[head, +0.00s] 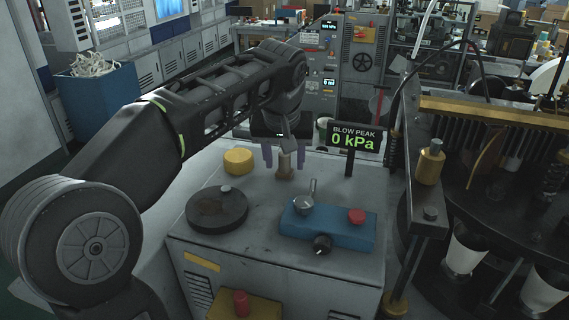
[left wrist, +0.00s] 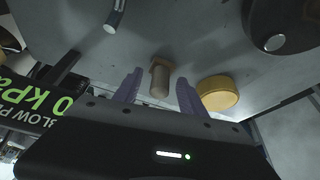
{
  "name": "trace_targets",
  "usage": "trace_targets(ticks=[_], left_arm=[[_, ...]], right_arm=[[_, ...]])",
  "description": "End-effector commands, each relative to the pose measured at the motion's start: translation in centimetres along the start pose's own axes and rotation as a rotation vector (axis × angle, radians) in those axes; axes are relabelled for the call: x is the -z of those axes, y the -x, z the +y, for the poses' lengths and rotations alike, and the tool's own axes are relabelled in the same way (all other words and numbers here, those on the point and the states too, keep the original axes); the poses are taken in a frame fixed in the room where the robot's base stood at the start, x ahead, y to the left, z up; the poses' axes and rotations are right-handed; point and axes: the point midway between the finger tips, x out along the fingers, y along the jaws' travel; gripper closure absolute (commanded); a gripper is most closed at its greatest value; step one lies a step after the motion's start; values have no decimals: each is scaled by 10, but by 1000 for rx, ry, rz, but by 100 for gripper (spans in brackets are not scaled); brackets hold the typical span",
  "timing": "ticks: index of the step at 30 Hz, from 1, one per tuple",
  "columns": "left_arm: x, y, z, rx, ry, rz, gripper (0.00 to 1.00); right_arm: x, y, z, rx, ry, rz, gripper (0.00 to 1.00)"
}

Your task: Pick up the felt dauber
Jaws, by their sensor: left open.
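The felt dauber (head: 285,168) appears to be the small tan upright piece on the grey cabinet top. It also shows in the left wrist view (left wrist: 160,80), with a brownish, wider end and a rounded tan body. My left gripper (head: 284,163) is above the cabinet with its two purple fingers pointing down and apart. One finger shows on each side of the dauber, with visible gaps between in the left wrist view. The upper part of the dauber is close under the gripper's body. My right gripper is in neither view.
The cabinet top (head: 260,255) also bears a yellow round tub (head: 239,160), a dark round disc (head: 216,208) and a blue control box (head: 328,229) with a lever. A pressure sign (head: 354,138) stands close right of the gripper. Machinery with white cups (head: 464,256) is farther right.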

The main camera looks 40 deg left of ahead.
Motion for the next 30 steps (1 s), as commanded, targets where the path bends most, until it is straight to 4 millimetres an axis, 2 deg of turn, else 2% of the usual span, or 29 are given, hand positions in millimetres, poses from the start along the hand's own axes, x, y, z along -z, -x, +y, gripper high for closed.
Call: trace_targets(ticks=[18, 30], left_arm=[[0, -2, 0, 0, 1, 1, 51], [0, -2, 0, 0, 1, 1, 83]], right_arm=[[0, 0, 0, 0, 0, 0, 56], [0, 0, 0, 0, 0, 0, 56]])
